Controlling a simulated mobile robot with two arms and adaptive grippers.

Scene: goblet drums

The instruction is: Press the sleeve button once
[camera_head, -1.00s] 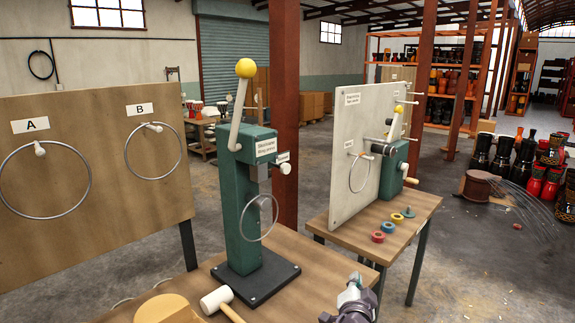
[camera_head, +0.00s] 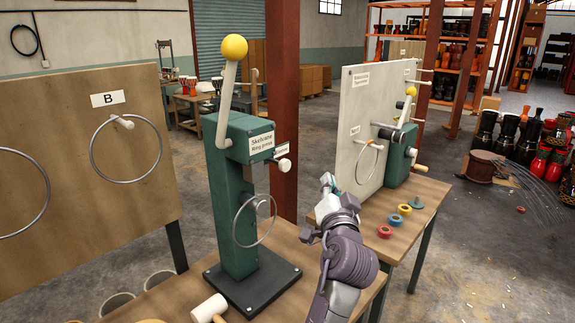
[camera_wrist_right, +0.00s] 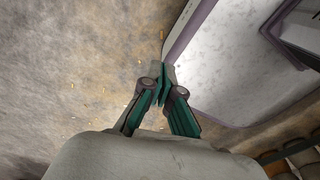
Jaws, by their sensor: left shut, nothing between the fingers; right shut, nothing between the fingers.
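A green ring press (camera_head: 237,190) with a yellow-balled lever stands on a black base on the wooden bench. I cannot tell for certain whether this knob is the sleeve button. A metal ring (camera_head: 254,221) hangs on the press front. My right gripper (camera_wrist_right: 163,84) is shut and empty above the floor in the right wrist view.
A mallet (camera_head: 210,308) lies by the press base. A board marked B (camera_head: 90,140) with rings stands left. Drums stand far right.

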